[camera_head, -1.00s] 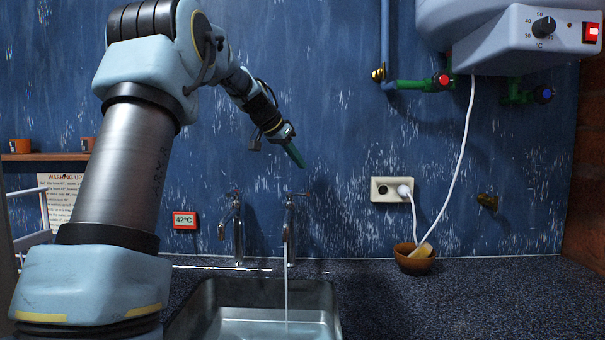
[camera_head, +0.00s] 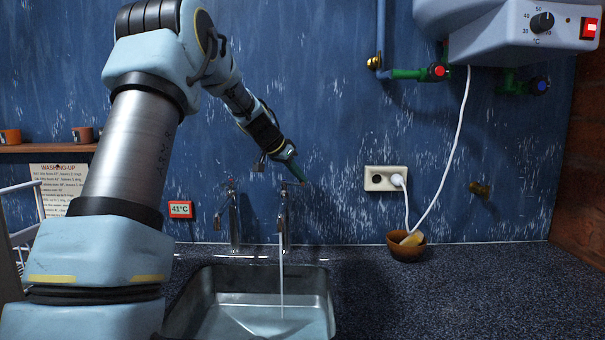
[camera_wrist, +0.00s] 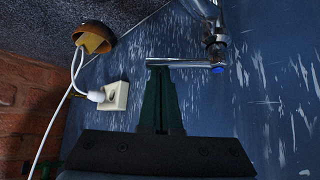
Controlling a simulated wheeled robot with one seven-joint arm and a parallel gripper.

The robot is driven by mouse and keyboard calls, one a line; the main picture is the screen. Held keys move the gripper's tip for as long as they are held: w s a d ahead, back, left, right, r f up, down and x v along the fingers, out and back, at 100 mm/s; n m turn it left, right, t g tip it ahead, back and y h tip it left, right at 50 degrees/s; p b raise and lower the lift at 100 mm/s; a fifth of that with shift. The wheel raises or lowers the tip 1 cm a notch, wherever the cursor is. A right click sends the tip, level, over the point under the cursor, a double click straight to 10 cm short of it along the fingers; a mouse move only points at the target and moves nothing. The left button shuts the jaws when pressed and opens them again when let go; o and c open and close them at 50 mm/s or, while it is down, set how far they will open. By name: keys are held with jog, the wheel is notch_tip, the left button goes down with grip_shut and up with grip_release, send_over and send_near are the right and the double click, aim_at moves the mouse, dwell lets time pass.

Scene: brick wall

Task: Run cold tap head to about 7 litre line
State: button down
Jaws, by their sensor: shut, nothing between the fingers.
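The cold tap (camera_head: 284,222) is the right one of two taps on the wall side of the sink, and a thin stream of water (camera_head: 282,290) falls from it. In the wrist view its lever (camera_wrist: 190,63) points left from a blue-marked cap (camera_wrist: 218,69). The sink (camera_head: 190,308) has water in its bottom; I see no litre line. My gripper (camera_head: 300,178) is shut and empty, fingers pointing down at the lever's end. In the wrist view the fingertips (camera_wrist: 160,68) are at the lever; contact cannot be told.
The other tap (camera_head: 234,222) stands left, with no stream visible. A display (camera_head: 181,209) reads 41°C. A socket (camera_head: 379,178) with a white cable, a brown bowl (camera_head: 405,250) and a water heater (camera_head: 510,35) are to the right. The right worktop (camera_head: 450,290) is largely clear.

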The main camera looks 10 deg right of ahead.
aim_at(298, 184)
jog(key=shift+s+a+m+g+b, duration=0.15)
jog(key=shift+a+m+g+b, duration=0.35)
jog(key=shift+m+b, duration=0.35)
jog(key=m+g, duration=0.1)
jog(key=a+m+g, duration=0.1)
jog(key=a+m+h, duration=0.1)
jog(key=shift+s+m+g, duration=0.25)
jog(key=shift+g, duration=0.15)
jog(key=shift+a+m+g, duration=0.6)
jog(key=shift+m+g, duration=0.1)
jog(key=shift+m, duration=0.3)
jog(key=shift+a, duration=0.45)
